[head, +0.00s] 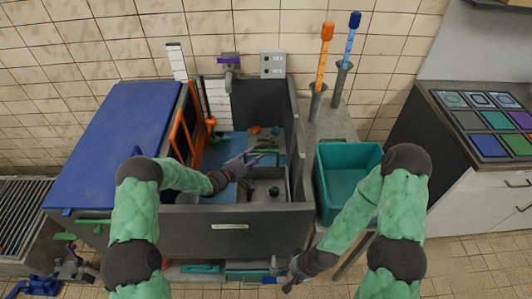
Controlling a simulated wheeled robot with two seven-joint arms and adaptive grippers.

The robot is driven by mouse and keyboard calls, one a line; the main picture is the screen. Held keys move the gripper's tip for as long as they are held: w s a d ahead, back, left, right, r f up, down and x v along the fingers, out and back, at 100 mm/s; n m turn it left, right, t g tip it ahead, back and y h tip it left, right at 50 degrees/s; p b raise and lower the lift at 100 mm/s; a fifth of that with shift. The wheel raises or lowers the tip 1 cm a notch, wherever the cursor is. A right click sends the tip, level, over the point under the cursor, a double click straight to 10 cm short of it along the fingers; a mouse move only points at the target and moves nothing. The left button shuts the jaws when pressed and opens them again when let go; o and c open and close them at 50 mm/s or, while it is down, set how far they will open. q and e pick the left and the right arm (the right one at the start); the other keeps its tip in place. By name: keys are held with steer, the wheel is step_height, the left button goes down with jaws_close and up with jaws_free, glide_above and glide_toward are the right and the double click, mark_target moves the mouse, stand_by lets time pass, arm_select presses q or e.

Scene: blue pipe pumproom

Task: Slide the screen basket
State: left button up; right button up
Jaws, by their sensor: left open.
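The screen basket (283,178) appears to be the small grey box inside the right part of the large grey tank (265,232). A small dark green item (274,191) lies in it. A green bar (264,153), perhaps its handle, shows at its back edge. My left gripper (252,158) reaches over the tank from the left and is open by the basket's back left corner. I cannot tell whether it touches the basket, and my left forearm hides part of the tank. My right gripper (287,284) hangs low in front of the tank, outside it; its fingers are too small to read.
A blue lid (115,140) covers the left side. Orange bars (183,135) stand beside the tank opening. A teal bin (342,185) sits at right, behind my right arm. Orange and blue-handled brushes (326,50) stand in holders. A counter with coloured tiles (485,120) is far right.

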mark_target(264, 151)
arm_select(q)
steer(key=b+x, duration=0.2)
steer(key=x, duration=0.5)
steer(key=shift+s, duration=0.1)
jaws_close()
